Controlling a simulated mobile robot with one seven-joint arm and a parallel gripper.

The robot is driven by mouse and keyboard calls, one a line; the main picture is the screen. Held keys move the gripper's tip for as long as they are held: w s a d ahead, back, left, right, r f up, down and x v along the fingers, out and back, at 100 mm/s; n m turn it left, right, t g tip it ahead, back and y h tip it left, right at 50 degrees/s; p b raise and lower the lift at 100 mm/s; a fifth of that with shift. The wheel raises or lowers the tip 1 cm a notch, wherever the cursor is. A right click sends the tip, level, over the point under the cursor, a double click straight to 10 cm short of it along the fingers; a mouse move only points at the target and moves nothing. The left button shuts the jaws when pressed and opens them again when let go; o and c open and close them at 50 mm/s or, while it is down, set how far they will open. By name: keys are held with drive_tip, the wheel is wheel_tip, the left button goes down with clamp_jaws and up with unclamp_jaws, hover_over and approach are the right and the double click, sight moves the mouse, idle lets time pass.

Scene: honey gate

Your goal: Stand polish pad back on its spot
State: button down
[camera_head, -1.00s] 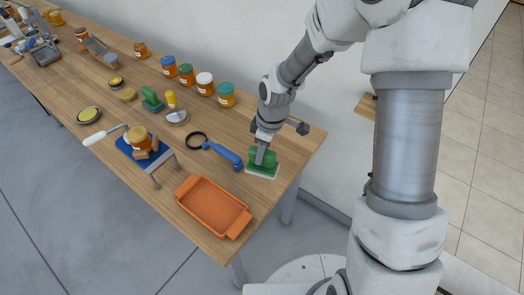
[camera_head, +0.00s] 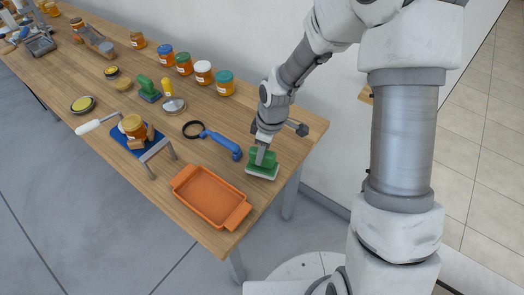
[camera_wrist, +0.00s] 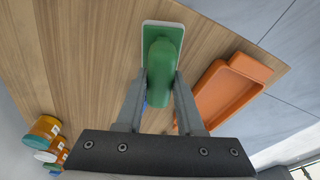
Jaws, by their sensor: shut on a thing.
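The polish pad (camera_head: 262,170) has a green body and handle on a pale base. It is at the right end of the wooden table, base down. My gripper (camera_head: 262,155) is above it, shut on its green handle. In the wrist view, the fingers of my gripper (camera_wrist: 162,82) sit on either side of the handle, and the polish pad (camera_wrist: 152,32) extends beyond them over bare wood. I cannot tell whether its base touches the tabletop. A similar green-handled tool (camera_head: 147,88) stands farther left. No marked spot is clear in view.
An orange tray (camera_head: 210,197) lies left of the pad near the front edge. A blue-handled magnifier (camera_head: 222,143) lies beside it. Several honey jars (camera_head: 203,73) line the back. The table (camera_head: 300,135) ends just right of the pad.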

drive_tip(key=shift+f+b, duration=0.8)
drive_tip(key=shift+f, duration=0.2)
idle(0.5)
drive_tip(key=shift+c, duration=2.2)
unclamp_jaws()
drive_tip(key=shift+r, duration=0.1)
drive_tip(key=shift+s+d+r+p, duration=0.1)
drive_tip(key=shift+d+r+p, duration=0.1)
drive_tip(key=shift+r+p, duration=1)
drive_tip(key=shift+s+d+r+p, duration=0.1)
drive_tip(key=shift+d+r+p, duration=0.1)
drive_tip(key=shift+r+p, duration=1)
drive_tip(key=shift+s+d+r+p, duration=0.1)
drive_tip(key=shift+d+r+p, duration=0.1)
drive_tip(key=shift+r+p, duration=1)
drive_tip(key=shift+r+b, duration=0.3)
